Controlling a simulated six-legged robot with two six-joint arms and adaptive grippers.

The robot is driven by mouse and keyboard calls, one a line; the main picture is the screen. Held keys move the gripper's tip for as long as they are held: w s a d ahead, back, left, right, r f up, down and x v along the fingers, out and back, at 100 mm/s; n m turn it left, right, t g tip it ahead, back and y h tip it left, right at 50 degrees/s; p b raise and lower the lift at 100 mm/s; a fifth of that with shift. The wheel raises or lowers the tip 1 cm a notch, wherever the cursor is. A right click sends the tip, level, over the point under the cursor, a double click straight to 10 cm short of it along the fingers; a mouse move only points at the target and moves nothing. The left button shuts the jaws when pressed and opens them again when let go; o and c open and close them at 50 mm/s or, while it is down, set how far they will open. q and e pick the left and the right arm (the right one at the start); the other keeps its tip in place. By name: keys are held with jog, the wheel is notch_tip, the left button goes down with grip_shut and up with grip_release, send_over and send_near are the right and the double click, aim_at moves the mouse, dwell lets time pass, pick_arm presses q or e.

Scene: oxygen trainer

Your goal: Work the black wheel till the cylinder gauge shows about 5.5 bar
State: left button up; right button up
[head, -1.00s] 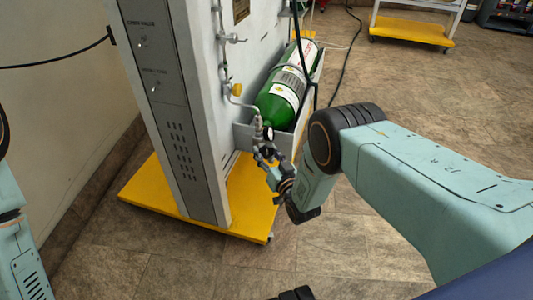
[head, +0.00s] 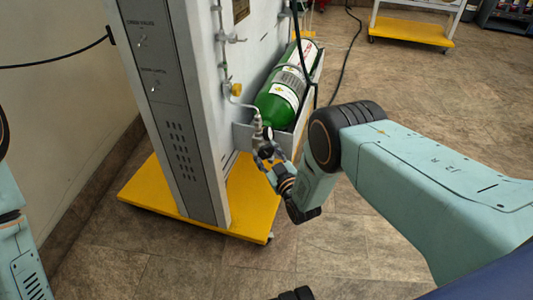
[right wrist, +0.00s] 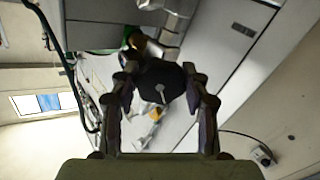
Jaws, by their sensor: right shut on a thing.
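The green cylinder (head: 280,100) lies tilted in a grey holder on the side of the trainer. The black wheel (right wrist: 160,80) sits at its valve end and shows as a dark faceted knob in the right wrist view. My right gripper (right wrist: 160,92) is shut on the wheel, with one finger on each side. In the head view the right gripper (head: 266,148) is at the valve, below the cylinder's near end, and mostly hides the wheel. The cylinder gauge's face and reading cannot be made out. My left gripper is out of view; only part of the left arm shows.
The grey trainer cabinet (head: 182,110) stands on a yellow wheeled base (head: 160,197) just left of my right gripper. A thin pipe with a yellow fitting (head: 237,89) runs down its side. A black hose hangs by the cylinder. Open tiled floor lies in front.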

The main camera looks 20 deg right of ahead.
dwell(0.4)
jog(key=o, duration=1.2)
jog(key=shift+c, duration=0.2)
jog(key=s+d, duration=0.1)
jog(key=s, duration=1.1)
jog(key=shift+d, duration=0.3)
